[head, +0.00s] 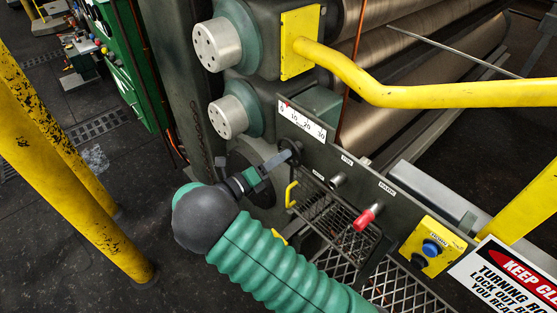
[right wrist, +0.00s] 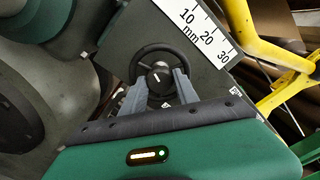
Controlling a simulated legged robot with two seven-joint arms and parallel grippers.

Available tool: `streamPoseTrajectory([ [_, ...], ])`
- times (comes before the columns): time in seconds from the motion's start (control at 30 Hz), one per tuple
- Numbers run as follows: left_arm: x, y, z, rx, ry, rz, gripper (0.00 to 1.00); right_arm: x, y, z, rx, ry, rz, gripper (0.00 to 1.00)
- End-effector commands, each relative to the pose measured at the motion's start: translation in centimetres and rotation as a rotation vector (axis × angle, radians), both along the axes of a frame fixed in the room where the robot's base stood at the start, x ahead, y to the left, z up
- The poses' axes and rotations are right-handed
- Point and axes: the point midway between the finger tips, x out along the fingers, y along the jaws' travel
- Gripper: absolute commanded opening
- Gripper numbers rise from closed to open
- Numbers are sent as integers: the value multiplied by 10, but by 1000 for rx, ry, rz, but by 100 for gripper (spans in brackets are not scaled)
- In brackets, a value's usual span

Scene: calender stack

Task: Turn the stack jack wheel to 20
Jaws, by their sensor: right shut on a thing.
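The stack jack wheel (right wrist: 146,50) is a small black handwheel on a dark grey panel. It also shows in the head view (head: 294,148), edge-on below the scale. My right gripper (right wrist: 158,84) is shut on the wheel, one grey finger on each side of the hub. In the head view my right gripper (head: 281,159) reaches the wheel from the lower left. The white scale (head: 302,122) reads 0, 10, 20, 30; a small red mark shows near its 0 end. In the wrist view the scale (right wrist: 207,36) shows 10, 20, 30 and mm. My left gripper is out of view.
A yellow rail (head: 420,92) runs above the panel. A red-tipped knob (head: 367,217) and a yellow button box (head: 432,246) sit to the right. A wire basket (head: 335,215) lies below. Rollers (head: 430,50) are behind. Yellow posts (head: 60,160) stand at left.

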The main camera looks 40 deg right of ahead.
Motion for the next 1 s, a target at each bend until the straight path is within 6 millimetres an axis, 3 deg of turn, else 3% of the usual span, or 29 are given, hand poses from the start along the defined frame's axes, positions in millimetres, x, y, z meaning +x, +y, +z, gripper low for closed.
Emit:
streamPoseTrajectory([
  [0.6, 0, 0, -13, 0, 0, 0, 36, 0, 2, -5, -24, 415, 3, 0],
  [1.0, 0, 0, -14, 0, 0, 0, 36, -1, 2, -6, -28, 488, 2, 0],
])
